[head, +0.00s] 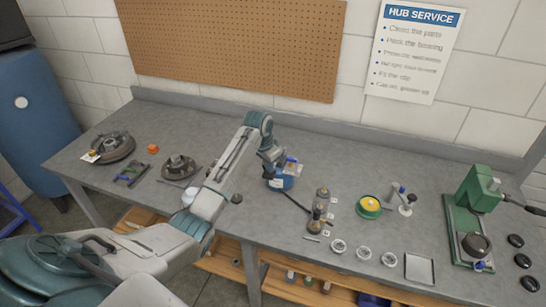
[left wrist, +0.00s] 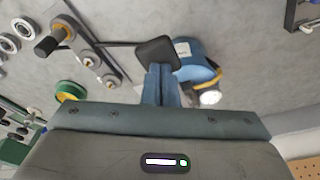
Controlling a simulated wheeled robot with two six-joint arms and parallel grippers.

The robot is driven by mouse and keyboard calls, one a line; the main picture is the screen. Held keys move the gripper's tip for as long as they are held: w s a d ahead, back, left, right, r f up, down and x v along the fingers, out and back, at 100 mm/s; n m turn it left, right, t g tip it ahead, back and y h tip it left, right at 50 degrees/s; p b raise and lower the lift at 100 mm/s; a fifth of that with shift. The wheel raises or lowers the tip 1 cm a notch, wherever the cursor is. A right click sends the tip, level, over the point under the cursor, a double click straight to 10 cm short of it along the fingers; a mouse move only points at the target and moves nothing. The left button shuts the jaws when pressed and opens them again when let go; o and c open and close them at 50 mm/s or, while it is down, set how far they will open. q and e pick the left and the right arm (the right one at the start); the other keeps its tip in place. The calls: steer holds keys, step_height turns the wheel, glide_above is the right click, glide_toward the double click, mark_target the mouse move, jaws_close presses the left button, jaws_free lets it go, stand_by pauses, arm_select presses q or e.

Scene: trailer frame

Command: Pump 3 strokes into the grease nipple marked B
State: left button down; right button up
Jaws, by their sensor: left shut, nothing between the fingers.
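A blue pump-like unit (head: 281,182) stands on the bench below my left gripper (head: 277,165). In the left wrist view the blue unit (left wrist: 198,68) shows a yellow part and a pale round end. My left gripper (left wrist: 158,75) is shut and empty, its fingertips at or over a black pad (left wrist: 157,53); I cannot tell whether they touch. A dark hose or rod runs from the unit to a dark fitting with brass parts (head: 320,206), also in the left wrist view (left wrist: 88,60). Small white tags (head: 331,216) lie beside it; their letters are unreadable. My right gripper is out of view.
Hub parts (head: 179,167) lie to the left. The back of the grey bench (head: 330,150) is clear.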

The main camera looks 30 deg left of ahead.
arm_select(q)
steer(key=shift+f, duration=0.25)
steer(key=shift+f+b, duration=0.35)
steer(key=shift+f, duration=0.65)
steer(key=shift+w+r+p, duration=0.1)
steer(key=shift+r+p, duration=0.5)
steer(key=shift+r, duration=0.65)
steer(key=shift+w+a+r, duration=0.1)
steer(key=shift+w+r, duration=0.1)
steer(key=shift+r, duration=0.85)
steer(key=shift+w+r, duration=0.15)
steer(key=shift+r, duration=1)
steer(key=shift+s+f, duration=0.2)
steer(key=shift+f, duration=0.4)
steer(key=shift+s+f, duration=0.15)
steer(key=shift+f, duration=0.45)
